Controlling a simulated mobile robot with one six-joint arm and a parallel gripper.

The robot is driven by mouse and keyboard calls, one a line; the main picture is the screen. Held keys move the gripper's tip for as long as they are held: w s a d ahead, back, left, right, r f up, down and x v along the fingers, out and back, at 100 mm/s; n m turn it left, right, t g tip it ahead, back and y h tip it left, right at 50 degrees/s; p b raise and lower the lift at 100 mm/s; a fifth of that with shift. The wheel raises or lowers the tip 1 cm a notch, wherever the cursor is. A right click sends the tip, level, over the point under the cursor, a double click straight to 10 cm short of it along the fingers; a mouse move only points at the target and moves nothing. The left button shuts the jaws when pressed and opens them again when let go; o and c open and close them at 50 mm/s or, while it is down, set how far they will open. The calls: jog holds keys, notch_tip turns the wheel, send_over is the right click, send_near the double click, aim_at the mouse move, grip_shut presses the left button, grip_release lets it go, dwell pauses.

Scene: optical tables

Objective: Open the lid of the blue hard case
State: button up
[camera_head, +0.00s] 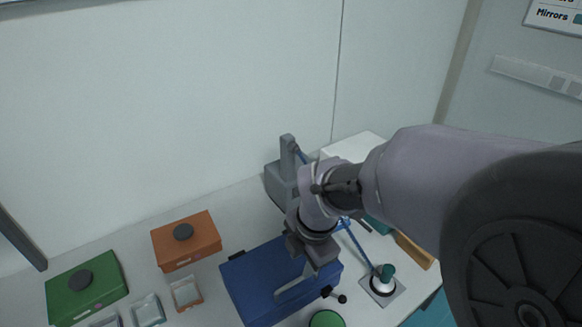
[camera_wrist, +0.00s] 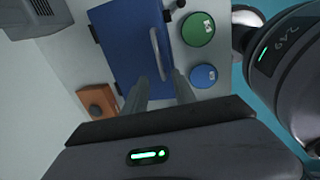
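The blue hard case (camera_head: 255,284) lies on the white table in the head view, with its lid down. In the wrist view the blue case (camera_wrist: 122,42) fills the upper middle. A grey bar handle (camera_wrist: 156,48) runs along its right part. My gripper (camera_wrist: 159,77) is open and empty, its two fingers apart and pointing toward the near end of the handle. In the head view my gripper (camera_head: 313,262) is above the right part of the case. Whether the fingertips touch the handle cannot be told. My wrist hides part of the case's back edge.
An orange box (camera_head: 203,235) and a green box (camera_head: 100,280) with dark knobs stand left. Small clear trays (camera_head: 186,293) lie nearby. A green disc (camera_wrist: 198,28) and a blue disc (camera_wrist: 203,76) sit beside the case.

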aim_at(295, 282)
jog(key=f+b, duration=0.1)
jog(key=f, duration=0.2)
jog(key=w+a+f+b, duration=0.1)
jog(key=f, duration=0.3)
jog(key=w+f+b, duration=0.1)
jog(key=f, duration=0.3)
jog(key=shift+a+f, duration=0.2)
grip_shut()
dwell(0.7)
